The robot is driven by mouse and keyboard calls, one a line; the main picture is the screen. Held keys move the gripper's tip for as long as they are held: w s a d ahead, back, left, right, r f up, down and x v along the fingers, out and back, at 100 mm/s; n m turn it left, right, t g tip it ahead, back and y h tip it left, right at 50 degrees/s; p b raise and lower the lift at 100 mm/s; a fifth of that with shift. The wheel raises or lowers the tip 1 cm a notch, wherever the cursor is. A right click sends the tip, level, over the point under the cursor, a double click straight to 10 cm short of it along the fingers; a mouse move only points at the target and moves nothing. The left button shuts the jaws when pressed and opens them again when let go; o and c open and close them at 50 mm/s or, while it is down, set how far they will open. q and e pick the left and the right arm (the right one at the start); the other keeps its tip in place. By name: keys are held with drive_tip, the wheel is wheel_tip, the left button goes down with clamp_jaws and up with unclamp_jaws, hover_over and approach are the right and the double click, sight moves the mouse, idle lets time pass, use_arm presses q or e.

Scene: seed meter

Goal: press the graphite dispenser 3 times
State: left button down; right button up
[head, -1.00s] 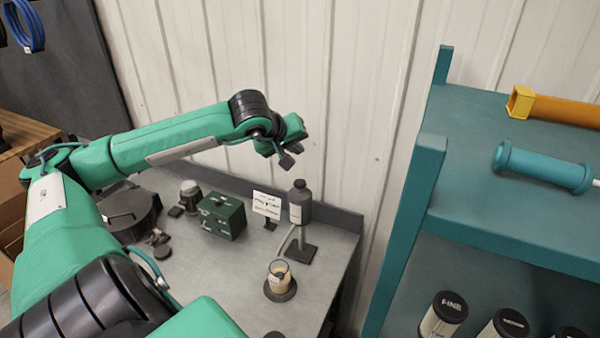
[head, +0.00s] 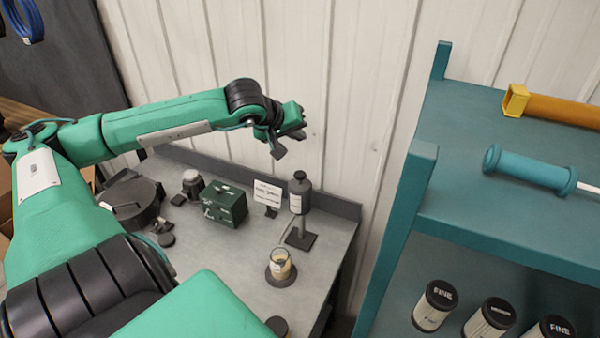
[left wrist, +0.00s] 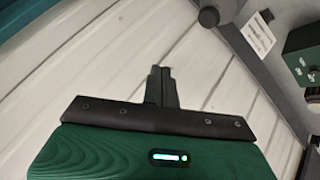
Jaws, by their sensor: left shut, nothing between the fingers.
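The graphite dispenser (head: 301,194) is a dark grey bottle with a round top knob and a pale label, held on a stand with a dark square foot at the back right of the bench. A glass cup (head: 280,265) with pale contents stands on a dark round base in front of it. My left gripper (head: 280,152) is shut and empty, in the air above and slightly left of the dispenser's knob, apart from it. The left wrist view shows its fingers (left wrist: 160,84) together before the white wall; a dark round part shows at that view's top edge. My right gripper is not in view.
A small white sign (head: 267,193) stands left of the dispenser. A green box (head: 224,205), a small jar (head: 193,182) and a dark round container (head: 131,200) stand further left. A teal shelf (head: 423,180) with rollers and labelled canisters rises at the right.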

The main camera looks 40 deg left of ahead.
use_arm(q)
drive_tip(key=b, duration=0.3)
hover_over(302, 172)
drive_tip(key=s, duration=0.2)
wheel_tip(302, 172, down, 8)
drive_tip(key=shift+w+a+r, duration=0.1)
drive_tip(key=shift+r, duration=0.1)
drive_tip(key=shift+f+b, duration=0.55)
drive_tip(key=shift+b, duration=0.1)
idle(0.3)
idle(0.8)
drive_tip(key=shift+f+b, duration=0.4)
drive_tip(key=shift+b, duration=0.4)
drive_tip(key=shift+f+b, duration=0.95)
drive_tip(key=shift+b, duration=0.1)
idle(0.7)
drive_tip(key=shift+r, duration=0.1)
idle(0.3)
drive_tip(key=shift+r+p, duration=0.5)
drive_tip(key=shift+r, duration=0.7)
